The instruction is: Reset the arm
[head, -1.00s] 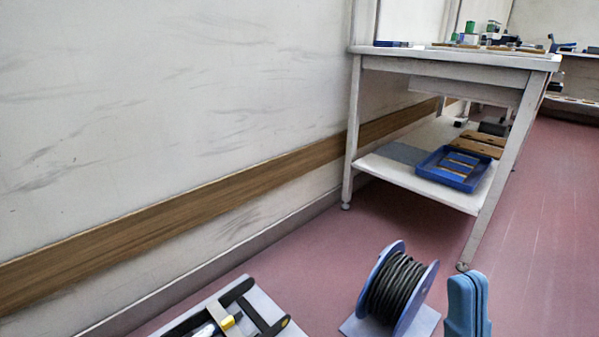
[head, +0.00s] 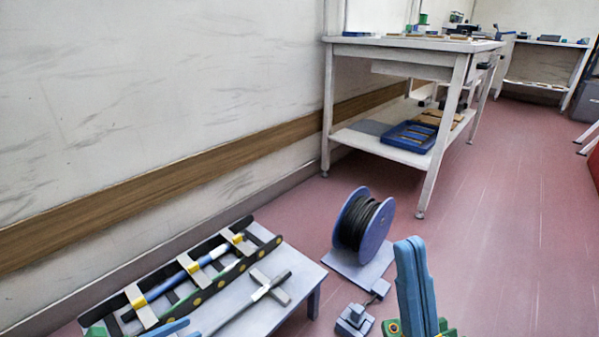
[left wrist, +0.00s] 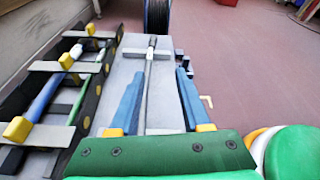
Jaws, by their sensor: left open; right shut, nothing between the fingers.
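My left gripper (head: 178,328) shows at the bottom edge of the head view, low over the near side of the grey table (head: 251,321). In the left wrist view its two blue fingers (left wrist: 159,76) are open. A thin grey rod with a dark end (head: 248,303) lies on the table across a grey block (head: 270,285). In the left wrist view the rod (left wrist: 148,78) runs between the fingers, with nothing gripped. My right gripper (head: 417,280) is upright at the lower right of the head view, its blue fingers shut together and empty.
A black rack (head: 205,291) with yellow clips holds a blue rod (head: 165,287) on the table. A cable spool (head: 362,226) and a small grey device (head: 354,320) stand beyond. A white workbench (head: 412,42) has a blue tray (head: 408,137) on its shelf.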

